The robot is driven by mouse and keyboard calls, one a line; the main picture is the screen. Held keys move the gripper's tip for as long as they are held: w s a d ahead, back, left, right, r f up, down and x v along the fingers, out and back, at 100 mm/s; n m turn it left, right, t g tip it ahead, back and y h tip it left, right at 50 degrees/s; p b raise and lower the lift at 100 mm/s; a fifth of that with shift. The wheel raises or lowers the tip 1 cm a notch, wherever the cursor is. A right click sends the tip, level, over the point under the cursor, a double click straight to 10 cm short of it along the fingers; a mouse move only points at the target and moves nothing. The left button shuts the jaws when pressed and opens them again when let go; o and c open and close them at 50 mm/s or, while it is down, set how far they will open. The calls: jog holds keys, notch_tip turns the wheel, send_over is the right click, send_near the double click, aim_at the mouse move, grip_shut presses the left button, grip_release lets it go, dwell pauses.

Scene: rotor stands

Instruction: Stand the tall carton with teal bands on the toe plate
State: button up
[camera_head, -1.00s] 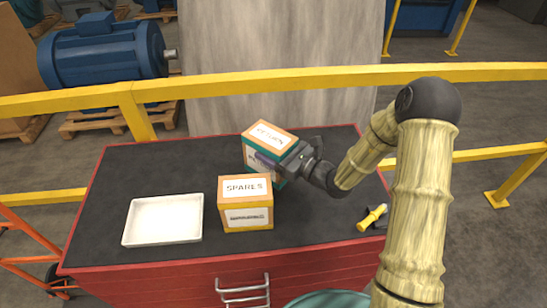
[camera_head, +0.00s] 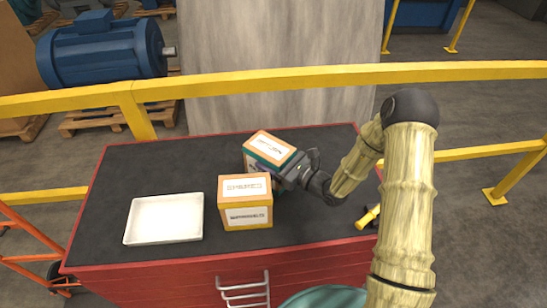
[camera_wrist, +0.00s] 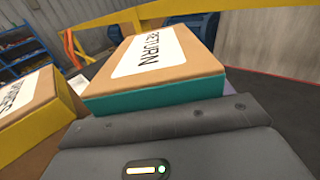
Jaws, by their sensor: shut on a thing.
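The tall carton with teal bands (camera_head: 267,148) has an orange-brown top with a white RETURN label. It is at the back middle of the dark bench top, behind the SPARES carton. My gripper (camera_head: 287,172) is shut on it from the right. In the wrist view, the same carton (camera_wrist: 150,62) fills the space ahead of the gripper body, its teal edge close to it. The carton's lower part is hidden by the SPARES carton and my gripper, so I cannot tell whether it touches the bench. An orange hand truck (camera_head: 22,242) shows at the left edge; its toe plate is not visible.
The yellow-banded SPARES carton (camera_head: 246,203) stands just in front. A white tray (camera_head: 165,218) lies at the bench's left. A yellow-handled tool (camera_head: 366,217) lies at the right, partly behind my arm. A yellow rail (camera_head: 250,82) runs behind the bench.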

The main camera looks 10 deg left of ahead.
jog(key=o, duration=1.4)
jog(key=shift+o, duration=0.2)
jog(key=shift+d+r, duration=0.1)
jog(key=b+v, duration=0.5)
jog(key=v, duration=0.7)
